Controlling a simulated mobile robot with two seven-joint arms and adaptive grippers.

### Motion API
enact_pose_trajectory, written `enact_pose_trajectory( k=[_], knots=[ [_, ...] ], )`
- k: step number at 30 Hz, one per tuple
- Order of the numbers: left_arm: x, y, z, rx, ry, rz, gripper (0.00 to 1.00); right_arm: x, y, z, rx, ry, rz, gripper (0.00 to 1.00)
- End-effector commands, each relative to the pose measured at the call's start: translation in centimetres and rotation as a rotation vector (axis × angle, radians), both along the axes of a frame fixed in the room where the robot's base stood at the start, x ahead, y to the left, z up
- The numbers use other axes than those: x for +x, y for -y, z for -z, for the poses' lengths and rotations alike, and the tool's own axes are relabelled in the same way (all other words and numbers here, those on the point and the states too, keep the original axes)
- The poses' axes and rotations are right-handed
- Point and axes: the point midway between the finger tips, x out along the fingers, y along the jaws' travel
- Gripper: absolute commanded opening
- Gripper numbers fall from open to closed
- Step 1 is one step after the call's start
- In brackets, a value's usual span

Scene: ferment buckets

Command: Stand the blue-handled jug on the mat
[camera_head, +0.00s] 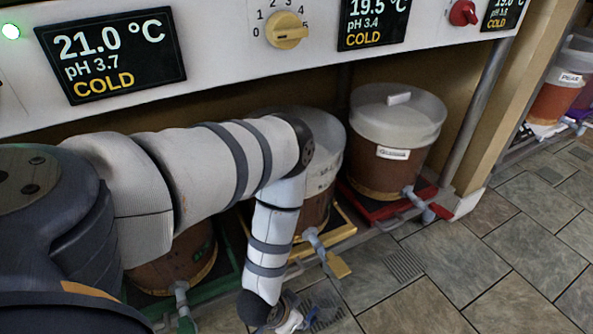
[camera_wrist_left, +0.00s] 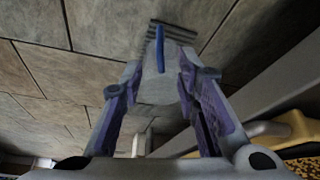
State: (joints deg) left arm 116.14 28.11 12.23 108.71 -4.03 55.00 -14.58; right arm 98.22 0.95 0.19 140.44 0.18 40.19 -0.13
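My left arm comes in from the left in the head view and bends down. Its gripper (camera_head: 284,320) is low at the bottom edge, partly cut off, over the tiled floor. In the left wrist view, a pale grey jug with a blue handle (camera_wrist_left: 160,48) is between the fingertips of the left gripper (camera_wrist_left: 158,76). The purple-padded fingers lie close along both its sides and appear shut on it. The jug's far side and base are hard to make out. I cannot identify a mat in either view. My right gripper is out of view.
Lidded buckets stand in a low bay: one on a red tray (camera_head: 445,205), one on a yellow tray (camera_head: 338,237), one on a green tray (camera_head: 215,288). Their taps jut over the floor. A control panel (camera_head: 215,50) overhangs them. Tiled floor (camera_head: 440,270) is open at right.

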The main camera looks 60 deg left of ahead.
Motion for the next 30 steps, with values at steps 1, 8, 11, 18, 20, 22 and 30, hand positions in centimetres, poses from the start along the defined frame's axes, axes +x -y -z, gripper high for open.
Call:
enact_pose_trajectory(
  k=[1, 8, 11, 18, 20, 22, 30],
  knots=[
    [-0.1, 0.0, -0.5, 0.0, 0.0, 0.0, 0.29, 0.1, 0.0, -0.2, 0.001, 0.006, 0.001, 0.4],
    [-4.0, 1.8, 0.1, -0.031, -0.092, 0.024, 0.29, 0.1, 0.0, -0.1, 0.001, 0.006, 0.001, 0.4],
    [-13.8, 5.4, 0.0, -0.097, -0.333, 0.078, 0.29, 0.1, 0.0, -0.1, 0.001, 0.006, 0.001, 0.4],
    [-36.9, 8.0, -10.0, -0.149, -0.978, 0.175, 0.29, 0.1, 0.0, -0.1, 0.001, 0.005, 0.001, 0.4],
    [-39.6, 7.7, -12.5, -0.141, -1.074, 0.186, 0.29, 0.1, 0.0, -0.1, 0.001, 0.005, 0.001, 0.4],
    [-41.4, 7.3, -14.4, -0.132, -1.143, 0.194, 0.29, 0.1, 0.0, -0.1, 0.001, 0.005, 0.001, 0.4],
    [-42.1, 7.2, -15.2, -0.128, -1.174, 0.194, 0.29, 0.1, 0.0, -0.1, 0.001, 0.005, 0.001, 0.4]
  ],
)
